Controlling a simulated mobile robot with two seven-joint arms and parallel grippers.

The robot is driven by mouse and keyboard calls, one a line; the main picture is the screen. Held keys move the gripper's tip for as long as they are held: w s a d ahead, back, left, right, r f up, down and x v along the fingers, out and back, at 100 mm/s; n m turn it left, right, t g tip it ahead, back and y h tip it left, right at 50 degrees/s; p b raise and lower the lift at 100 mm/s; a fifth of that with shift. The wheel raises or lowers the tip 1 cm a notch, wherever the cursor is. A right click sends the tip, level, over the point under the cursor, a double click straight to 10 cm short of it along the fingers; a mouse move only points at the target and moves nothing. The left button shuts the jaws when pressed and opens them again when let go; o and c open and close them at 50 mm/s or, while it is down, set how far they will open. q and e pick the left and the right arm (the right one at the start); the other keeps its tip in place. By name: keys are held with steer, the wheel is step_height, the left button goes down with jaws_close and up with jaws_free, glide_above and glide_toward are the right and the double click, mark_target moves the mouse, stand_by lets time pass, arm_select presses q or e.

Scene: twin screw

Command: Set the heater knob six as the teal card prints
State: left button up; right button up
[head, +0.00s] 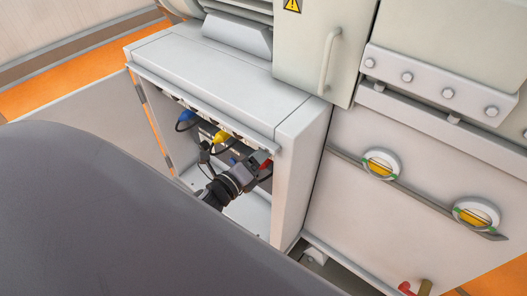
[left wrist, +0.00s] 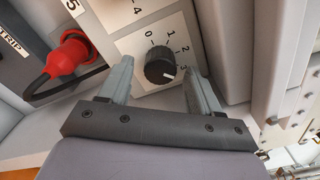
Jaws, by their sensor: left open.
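The black round knob (left wrist: 160,66) sits on a pale panel in the left wrist view, with printed marks 0, 1, 2 and 3 around it. Its white pointer line is on the lower right side, facing roughly toward the 3. My left gripper (left wrist: 158,74) is open, with one finger on each side of the knob; I cannot tell whether either touches it. In the head view my left gripper (head: 252,170) reaches inside the open grey cabinet (head: 303,160), and the knob is hidden there. The teal card is not visible. My right gripper is not in view.
A red plug with a black cable (left wrist: 75,55) is left of the knob, and another dial's scale with a 4 is above. Blue (head: 187,115) and yellow (head: 220,137) plugs hang in the cabinet. A cabinet wall stands close right of my gripper.

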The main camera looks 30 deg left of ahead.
arm_select(q)
steer(key=shift+s+a, duration=0.2)
steer(key=shift+s, duration=2.75)
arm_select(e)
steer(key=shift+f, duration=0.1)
arm_select(q)
steer(key=s+d+f+n+g+p, duration=0.3)
steer(key=s+d+n+g+p, duration=0.3)
steer(key=n, duration=1.7)
steer(key=s+d+g, duration=0.1)
steer(key=s+d, duration=0.2)
steer(key=s, duration=0.2)
steer(key=shift+s+d+f+g+h, duration=0.2)
steer(key=shift+s+d+g+h, duration=0.1)
steer(key=shift+s+d, duration=0.05)
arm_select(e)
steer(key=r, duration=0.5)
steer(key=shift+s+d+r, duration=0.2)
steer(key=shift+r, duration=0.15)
arm_select(q)
steer(key=c, duration=0.4)
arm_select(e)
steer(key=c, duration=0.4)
arm_select(q)
steer(key=shift+a, duration=0.1)
